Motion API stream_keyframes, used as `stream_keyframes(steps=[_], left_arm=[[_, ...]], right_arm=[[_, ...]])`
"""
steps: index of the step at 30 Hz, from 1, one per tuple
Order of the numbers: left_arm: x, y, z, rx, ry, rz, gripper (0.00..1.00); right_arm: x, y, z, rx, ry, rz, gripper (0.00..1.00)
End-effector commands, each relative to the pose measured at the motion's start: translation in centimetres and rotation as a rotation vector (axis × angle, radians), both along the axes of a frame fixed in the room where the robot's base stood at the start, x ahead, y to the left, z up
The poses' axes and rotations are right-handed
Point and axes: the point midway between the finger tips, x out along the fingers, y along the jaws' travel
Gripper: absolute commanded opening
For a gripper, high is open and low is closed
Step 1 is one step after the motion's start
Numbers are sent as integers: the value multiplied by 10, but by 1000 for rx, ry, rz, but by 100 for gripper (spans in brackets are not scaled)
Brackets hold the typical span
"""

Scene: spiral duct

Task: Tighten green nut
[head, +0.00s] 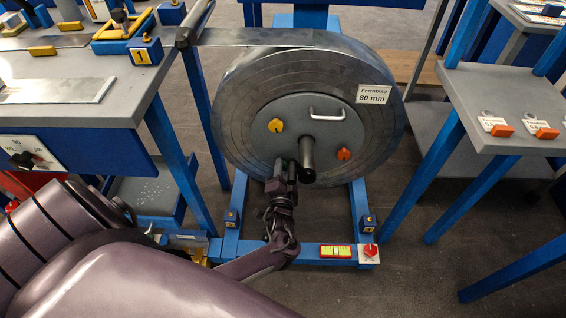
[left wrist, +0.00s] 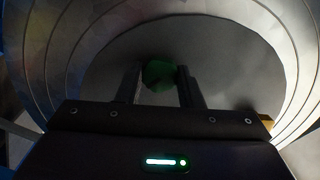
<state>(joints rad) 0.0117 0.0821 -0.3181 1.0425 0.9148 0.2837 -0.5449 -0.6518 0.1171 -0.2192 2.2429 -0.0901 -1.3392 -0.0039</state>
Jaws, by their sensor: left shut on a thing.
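The green nut (left wrist: 159,74) shows in the left wrist view on the grey face of the reel, between the two fingers. In the head view it is hidden behind my left gripper (head: 284,172). My left gripper comes from below and is shut on the green nut, with one finger on each side; it also shows in the left wrist view (left wrist: 160,84). The large steel strip reel (head: 237,108) stands upright and carries a yellow nut (head: 276,125) at upper left and an orange nut (head: 344,153) at right. My right gripper is out of view.
A dark spindle (head: 307,158) sticks out just right of my left gripper. A metal handle (head: 327,115) is above it. Blue stand legs (head: 300,252) lie below. Grey work tables stand left (head: 120,108) and right (head: 500,105).

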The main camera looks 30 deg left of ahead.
Motion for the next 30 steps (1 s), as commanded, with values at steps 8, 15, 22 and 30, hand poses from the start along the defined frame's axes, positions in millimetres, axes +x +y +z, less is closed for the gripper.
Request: stream_keyframes(steps=[8, 15, 22, 30], left_arm=[[1, -1, 2, 225, 138, -2, 11], [1, -1, 2, 420, 256, -2, 11], [1, -1, 2, 604, 368, -1, 11], [1, -1, 1, 785, 479, -1, 11]], right_arm=[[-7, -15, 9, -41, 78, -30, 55], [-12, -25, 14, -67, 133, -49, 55], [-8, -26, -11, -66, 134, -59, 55], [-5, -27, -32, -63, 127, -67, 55]])
